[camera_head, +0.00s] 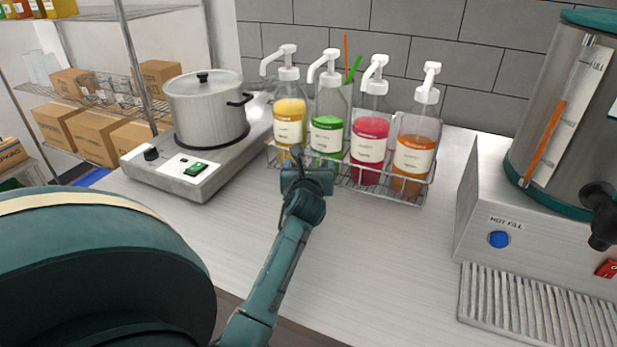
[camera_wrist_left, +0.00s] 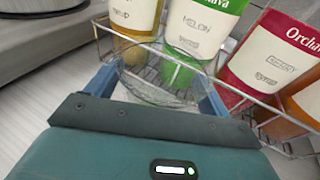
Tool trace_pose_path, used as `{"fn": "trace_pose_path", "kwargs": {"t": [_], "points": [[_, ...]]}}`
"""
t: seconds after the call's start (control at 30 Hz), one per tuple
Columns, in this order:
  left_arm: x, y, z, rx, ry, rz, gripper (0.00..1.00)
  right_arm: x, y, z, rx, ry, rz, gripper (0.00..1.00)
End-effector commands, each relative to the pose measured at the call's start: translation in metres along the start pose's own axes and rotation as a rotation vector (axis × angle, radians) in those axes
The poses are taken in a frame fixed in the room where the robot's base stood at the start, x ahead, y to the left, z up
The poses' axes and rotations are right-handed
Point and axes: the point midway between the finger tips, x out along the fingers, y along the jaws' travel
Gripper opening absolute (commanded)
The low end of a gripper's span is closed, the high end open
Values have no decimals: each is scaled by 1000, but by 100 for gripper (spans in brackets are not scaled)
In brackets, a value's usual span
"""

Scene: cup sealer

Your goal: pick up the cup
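A clear, see-through cup (camera_wrist_left: 160,88) shows in the left wrist view between the two blue fingers of my left gripper (camera_wrist_left: 158,92). Its round rim nearly fills the gap, and I cannot tell whether both fingers press on it. In the head view my left gripper (camera_head: 306,182) is over the counter, just in front of the yellow and green bottles. I cannot make out the cup in the head view. My right gripper is in neither view.
A wire rack (camera_head: 416,196) holds pump bottles of yellow (camera_head: 290,122), green (camera_head: 328,133), red (camera_head: 369,140) and orange (camera_head: 413,157) syrup close beyond the gripper. A pot (camera_head: 207,112) on a hot plate (camera_head: 197,168) stands left. A dispenser (camera_head: 510,225) stands right. The counter between (camera_head: 385,265) is clear.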

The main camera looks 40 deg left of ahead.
Motion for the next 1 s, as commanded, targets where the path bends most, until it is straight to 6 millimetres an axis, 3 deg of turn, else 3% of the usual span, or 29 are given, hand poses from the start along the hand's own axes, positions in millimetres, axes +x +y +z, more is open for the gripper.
{"fn": "trace_pose_path", "kwargs": {"t": [0.4,0.67,1.0], "points": [[0,0,0,0,0,0,47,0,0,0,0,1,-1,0],[-1,0,4,0,-3,0,47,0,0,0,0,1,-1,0],[-12,0,65,0,-8,-1,47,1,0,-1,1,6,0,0]]}}
